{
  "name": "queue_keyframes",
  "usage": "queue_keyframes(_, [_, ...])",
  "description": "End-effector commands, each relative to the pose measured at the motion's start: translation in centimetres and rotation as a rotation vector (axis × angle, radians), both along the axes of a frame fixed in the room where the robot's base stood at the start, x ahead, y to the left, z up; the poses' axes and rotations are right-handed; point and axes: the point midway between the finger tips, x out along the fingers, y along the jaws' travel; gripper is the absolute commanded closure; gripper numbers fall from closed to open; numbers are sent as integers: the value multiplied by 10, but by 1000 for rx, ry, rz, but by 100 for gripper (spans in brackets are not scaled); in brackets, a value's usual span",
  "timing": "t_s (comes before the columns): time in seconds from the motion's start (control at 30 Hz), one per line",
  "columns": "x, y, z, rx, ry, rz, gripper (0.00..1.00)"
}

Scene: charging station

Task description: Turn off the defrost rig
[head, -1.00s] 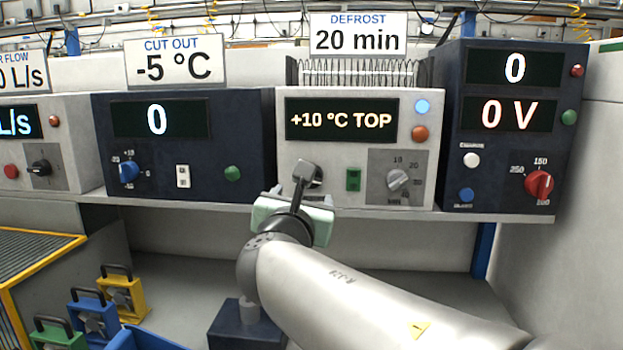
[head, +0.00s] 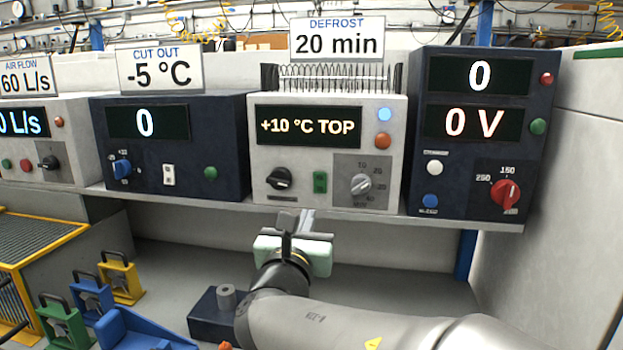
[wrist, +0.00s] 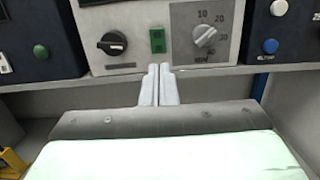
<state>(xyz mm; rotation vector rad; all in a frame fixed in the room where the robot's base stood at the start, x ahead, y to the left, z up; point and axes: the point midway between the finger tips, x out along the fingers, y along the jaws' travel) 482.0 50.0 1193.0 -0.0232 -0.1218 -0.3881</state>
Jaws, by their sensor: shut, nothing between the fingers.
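The defrost rig (head: 327,112) is the white box under the "DEFROST 20 min" sign (head: 337,40). Its display (head: 310,127) reads "+10 °C TOP". Its front has a black rotary knob (head: 279,179), a green rocker switch (head: 320,182) and a grey timer dial (head: 361,184). A blue lamp (head: 384,114) is lit above an orange button (head: 382,141). The knob (wrist: 112,43), switch (wrist: 157,41) and dial (wrist: 204,36) also show in the wrist view. My gripper (head: 305,216) is shut and empty, just below the rig's front, apart from the controls. Its fingers (wrist: 159,84) point toward the switch.
Dark blue units stand left (head: 175,150) and right (head: 473,135) of the rig on the same shelf (head: 225,210). Below are coloured handled blocks (head: 120,280), a blue bin (head: 140,330) and a dark block (head: 215,310). The space under the shelf is mostly open.

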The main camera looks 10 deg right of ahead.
Motion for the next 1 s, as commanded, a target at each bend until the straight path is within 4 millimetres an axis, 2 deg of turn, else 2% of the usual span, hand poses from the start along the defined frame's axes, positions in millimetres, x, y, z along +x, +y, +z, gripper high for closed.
queue_keyframes(0.27, [0,0,-1,0,0,0,100])
queue_keyframes(0.43, [11,-5,1,1,2,-1,100])
queue_keyframes(1.0, [112,-46,15,0,2,-1,100])
